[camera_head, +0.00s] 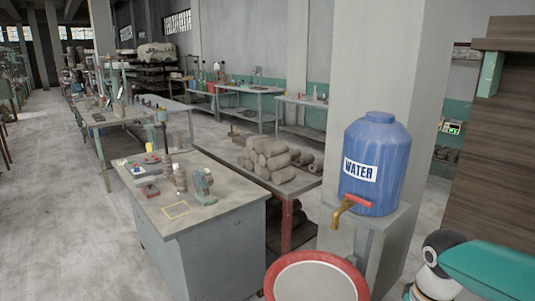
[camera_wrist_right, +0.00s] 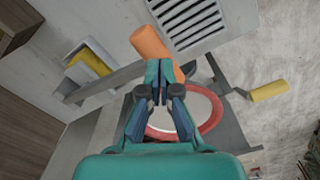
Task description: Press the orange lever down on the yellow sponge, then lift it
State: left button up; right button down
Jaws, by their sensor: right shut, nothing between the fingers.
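In the right wrist view my right gripper (camera_wrist_right: 159,84) is shut and empty, its fingertips pointing up the picture. An orange cylindrical grip (camera_wrist_right: 150,44), apparently the orange lever's handle, shows just beyond the fingertips and is partly hidden by them. I cannot tell whether the fingers touch it. A yellow block (camera_wrist_right: 90,62), apparently the sponge, lies in a pale grey holder to the left of the orange grip, apart from my gripper. The head view does not show lever or sponge clearly. My left gripper is in neither view.
A yellow cylinder (camera_wrist_right: 268,91) on a grey arm sticks out at right. A red-rimmed white disc (camera_wrist_right: 157,131) lies behind my fingers, and a slatted vent (camera_wrist_right: 190,18) is above. In the head view, a blue water container (camera_head: 374,150) stands by the pillar.

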jog(key=shift+r+p, duration=3)
jog(key=shift+r, duration=0.55)
jog(key=shift+f, duration=0.1)
